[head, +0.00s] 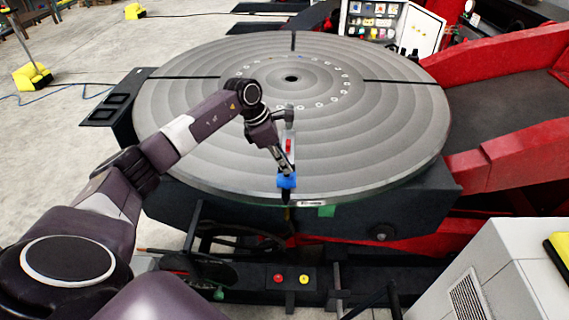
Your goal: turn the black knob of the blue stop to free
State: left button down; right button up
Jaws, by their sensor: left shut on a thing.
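The blue stop (286,181) sits at the near rim of the large round grey table (200,150). A dark part shows just below the blue body, against the table's edge. My left gripper (285,171) reaches down to the stop from above. It is shut on the black knob at the top of the stop; its fingertips largely hide the knob, so which way the knob points cannot be told. My right gripper is not in view.
A grey upright piece (288,115) and a red strip (289,146) stand just behind my gripper on the table. Red and yellow buttons (291,279) sit below the front edge. Red machine arms (510,150) rise at right. The rest of the tabletop is mostly clear.

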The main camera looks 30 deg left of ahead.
pick_arm(q)
jog(key=n+t+y, duration=0.1)
jog(key=n, duration=0.2)
jog(key=shift+n+b, duration=0.3)
jog(key=shift+b, duration=0.1)
jog(key=n+y+b, duration=0.1)
jog(key=n, duration=0.1)
jog(key=shift+d+n+t, duration=0.15)
jog(key=shift+n+t, duration=0.15)
jog(key=shift+n, duration=0.1)
jog(key=n+y+b, duration=0.1)
jog(key=n, duration=0.1)
jog(key=n+b, duration=0.1)
jog(key=n, duration=0.1)
jog(key=shift+d+f+n+y+b, duration=0.1)
jog(key=shift+d+n+y+b, duration=0.05)
jog(key=shift+n+y+b, duration=0.95)
jog(key=shift+n+b, duration=0.05)
jog(key=shift+n, duration=0.85)
jog(key=c, duration=2)
grip_release()
